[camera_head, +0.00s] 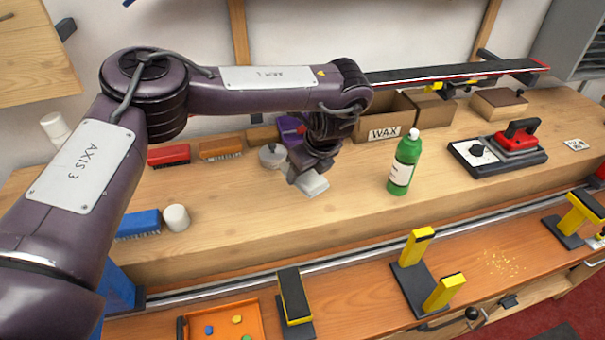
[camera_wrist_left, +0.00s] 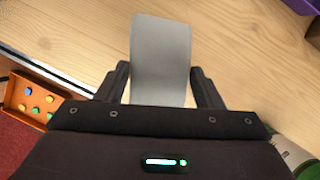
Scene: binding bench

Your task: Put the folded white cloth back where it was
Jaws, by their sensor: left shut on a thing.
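The folded white cloth (camera_head: 313,186) is in my left gripper (camera_head: 303,180), over the middle of the wooden bench shelf. In the left wrist view the cloth (camera_wrist_left: 161,50) is a pale grey-white strip sticking out between the two dark fingers of the gripper (camera_wrist_left: 160,85). The fingers are shut on it from both sides. I cannot tell whether its lower side touches the wood. Part of the cloth is hidden behind the gripper. My right gripper is not in view.
A green bottle (camera_head: 405,163) stands right of the cloth, with a WAX box (camera_head: 385,126) behind. A grey round tin (camera_head: 271,157) is close on the left. Bare wood lies in front of the cloth.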

